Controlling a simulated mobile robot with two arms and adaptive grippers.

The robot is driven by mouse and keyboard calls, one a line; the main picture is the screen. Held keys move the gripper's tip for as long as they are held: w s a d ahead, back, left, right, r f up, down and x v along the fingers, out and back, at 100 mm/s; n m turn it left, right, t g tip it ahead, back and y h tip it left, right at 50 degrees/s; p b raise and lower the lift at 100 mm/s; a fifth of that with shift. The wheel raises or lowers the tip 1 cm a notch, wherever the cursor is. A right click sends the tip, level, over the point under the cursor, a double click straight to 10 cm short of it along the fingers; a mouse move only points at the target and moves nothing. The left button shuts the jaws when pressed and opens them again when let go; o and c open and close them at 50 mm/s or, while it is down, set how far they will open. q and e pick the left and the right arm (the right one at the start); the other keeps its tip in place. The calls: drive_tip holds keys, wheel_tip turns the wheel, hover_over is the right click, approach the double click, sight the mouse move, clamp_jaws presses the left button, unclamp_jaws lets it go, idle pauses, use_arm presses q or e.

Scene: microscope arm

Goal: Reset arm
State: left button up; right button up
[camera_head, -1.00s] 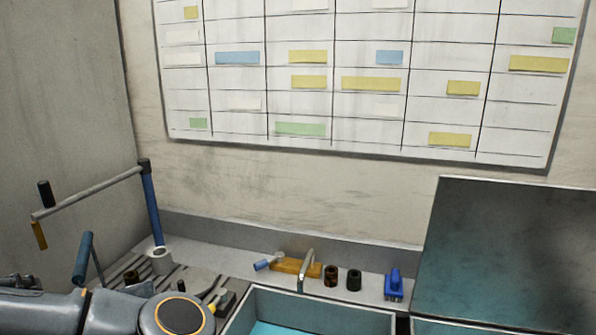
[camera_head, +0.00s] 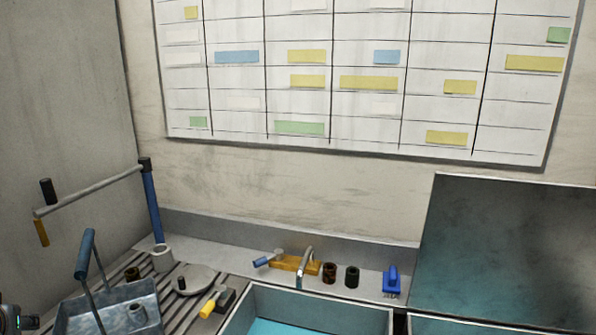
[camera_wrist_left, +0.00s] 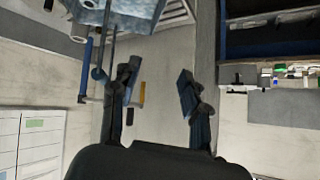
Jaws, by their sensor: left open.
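The microscope arm is a grey horizontal bar (camera_head: 90,192) on an upright blue post (camera_head: 152,205) in the head view. The bar reaches left from the post top. At its free end are a black knob (camera_head: 46,191) and a hanging yellow piece (camera_head: 41,232). In the wrist view, which looks upside down, the blue post (camera_wrist_left: 85,70) and yellow piece (camera_wrist_left: 142,92) show beside the fingers. My left gripper (camera_wrist_left: 157,86) is open with nothing between its fingers. In the head view, only part of my left arm shows at the lower left edge. My right gripper is not visible.
A metal tray (camera_head: 75,318) with a blue-handled part (camera_head: 87,254) stands at lower left.

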use_arm(q)
drive_tip(key=s+d+f+m+g+h, duration=0.1)
drive_tip(key=s+d+f+m+h, duration=0.2)
drive_tip(key=d+f, duration=0.7)
drive_tip(key=s+d+f+m+g+h, duration=0.1)
drive_tip(key=s+d+f+m, duration=0.35)
drive_tip(key=d+f, duration=0.6)
drive_tip(key=s+d+f+g+h, duration=0.2)
drive_tip(key=s+d+f, duration=0.45)
drive_tip(key=s, duration=0.25)
wheel_tip(320, 180, down, 29)
drive_tip(key=s+g+b, duration=0.1)
drive_tip(key=s+b, duration=0.1)
drive_tip(key=b, duration=0.1)
drive_tip(key=s+a+f+g+b, duration=0.1)
drive_tip(key=s+a+f+b, duration=0.1)
drive_tip(key=s+f, duration=1.4)
wheel_tip(320, 180, down, 4)
drive_tip(key=shift+s+a+r+m+g, duration=0.1)
drive_tip(key=shift+s+a+m+g, duration=0.25)
drive_tip(key=shift+a, duration=0.3)
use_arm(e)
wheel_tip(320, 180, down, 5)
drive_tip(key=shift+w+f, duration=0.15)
use_arm(q)
drive_tip(key=shift+s, duration=0.1)
drive_tip(key=shift+c, duration=0.9)
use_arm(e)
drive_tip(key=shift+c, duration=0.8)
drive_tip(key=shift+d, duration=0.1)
